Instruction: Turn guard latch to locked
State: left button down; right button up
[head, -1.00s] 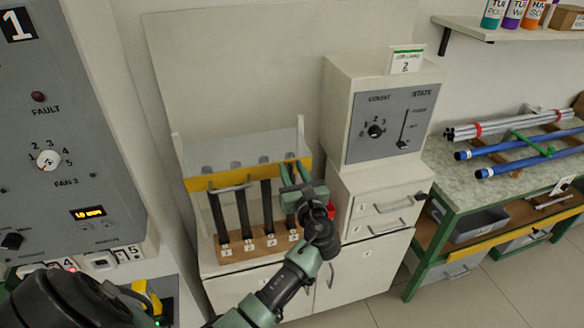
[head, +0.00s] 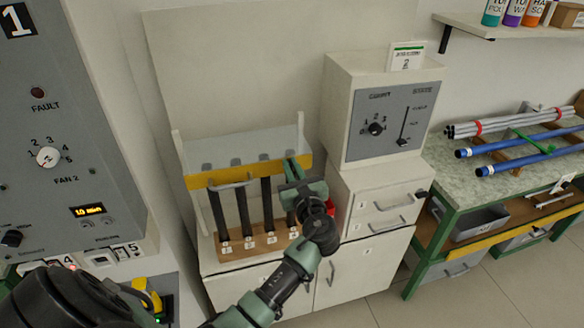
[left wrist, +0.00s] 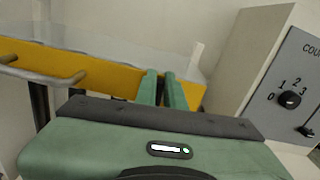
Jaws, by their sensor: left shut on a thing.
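The guard is a clear panel with a yellow bar (head: 225,178) across the front of a rack of black rods. It also shows in the left wrist view (left wrist: 100,72). My left gripper (head: 292,168) is at the right end of this bar. In the left wrist view its two green fingers (left wrist: 165,88) are close together, with a narrow gap, in front of the bar's right part. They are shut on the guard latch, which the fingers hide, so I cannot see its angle. My right gripper is not in view.
A grey handle (head: 236,184) sticks out from the bar at left. A cabinet with a dial panel (head: 390,122) stands close on the right. A control panel (head: 60,130) is at left. A bench (head: 440,170) with blue and grey rods is at far right.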

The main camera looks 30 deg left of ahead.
aim_at(280, 168)
pick_arm(q)
jog(key=n+b, duration=0.1)
jog(key=n, duration=0.2)
jog(key=s+f+n+b, duration=0.1)
jog(key=n+b, duration=0.1)
jog(key=n, duration=0.1)
jog(key=a+f+n+b, duration=0.1)
jog(key=n+b, duration=0.1)
jog(key=shift+s+n, duration=0.2)
jog(key=shift+n, duration=0.2)
jog(key=n+b, duration=0.2)
jog(key=f+n+b, duration=0.1)
jog(key=n+b, duration=0.1)
jog(key=shift+s+a, duration=0.1)
jog(key=shift+s, duration=0.05)
jog(key=shift+f+n+b, duration=0.1)
jog(key=shift+n+b, duration=1.45)
jog(key=shift+n, duration=0.45)
jog(key=c, duration=1.5)
grip_release()
jog(key=shift+r, duration=0.2)
